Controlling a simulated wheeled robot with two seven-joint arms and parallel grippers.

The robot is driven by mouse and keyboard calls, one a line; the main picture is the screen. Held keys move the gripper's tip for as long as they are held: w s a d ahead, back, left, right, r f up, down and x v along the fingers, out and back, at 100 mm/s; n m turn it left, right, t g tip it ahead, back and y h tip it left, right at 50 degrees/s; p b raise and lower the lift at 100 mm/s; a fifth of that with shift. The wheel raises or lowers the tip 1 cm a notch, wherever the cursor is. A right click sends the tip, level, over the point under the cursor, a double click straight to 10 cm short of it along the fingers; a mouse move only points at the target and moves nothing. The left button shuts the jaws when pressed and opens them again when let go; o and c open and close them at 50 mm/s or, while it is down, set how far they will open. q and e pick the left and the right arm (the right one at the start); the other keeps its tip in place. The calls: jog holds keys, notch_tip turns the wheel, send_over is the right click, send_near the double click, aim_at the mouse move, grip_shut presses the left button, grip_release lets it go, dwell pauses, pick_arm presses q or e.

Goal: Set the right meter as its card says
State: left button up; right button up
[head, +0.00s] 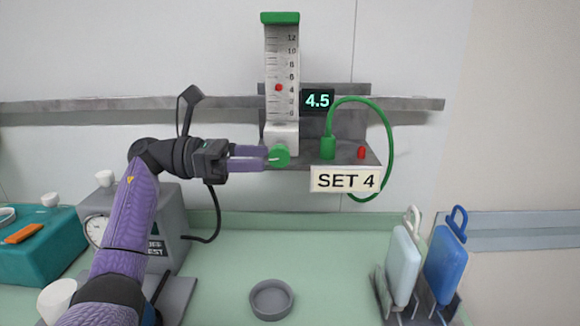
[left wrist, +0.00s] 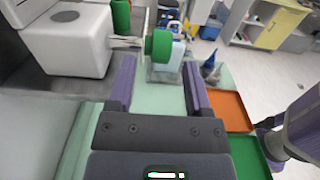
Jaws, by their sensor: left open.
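The meter (head: 281,80) stands upright on a wall shelf, with a clear scaled tube, a green cap and a white base. Its red ball (head: 278,87) floats between the 4 and 6 marks, and the display (head: 317,101) reads 4.5. The card (head: 345,180) says SET 4. The green knob (head: 279,156) sticks out of the base; it also shows in the left wrist view (left wrist: 160,46). My left gripper (head: 266,158) is open, its fingertips to either side of the knob's near end, with gaps visible in the wrist view. My right gripper is not seen.
A green hose (head: 391,145) loops from a green fitting beside a red peg (head: 361,152). Below are a grey box with a gauge (head: 165,215), a round grey dish (head: 271,299) and a rack with blue paddles (head: 445,262). The middle counter is mostly clear.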

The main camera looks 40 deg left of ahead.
aim_at(288, 158)
pick_arm(q)
jog(key=x, duration=0.5)
jog(key=shift+w+d, duration=0.3)
grip_shut()
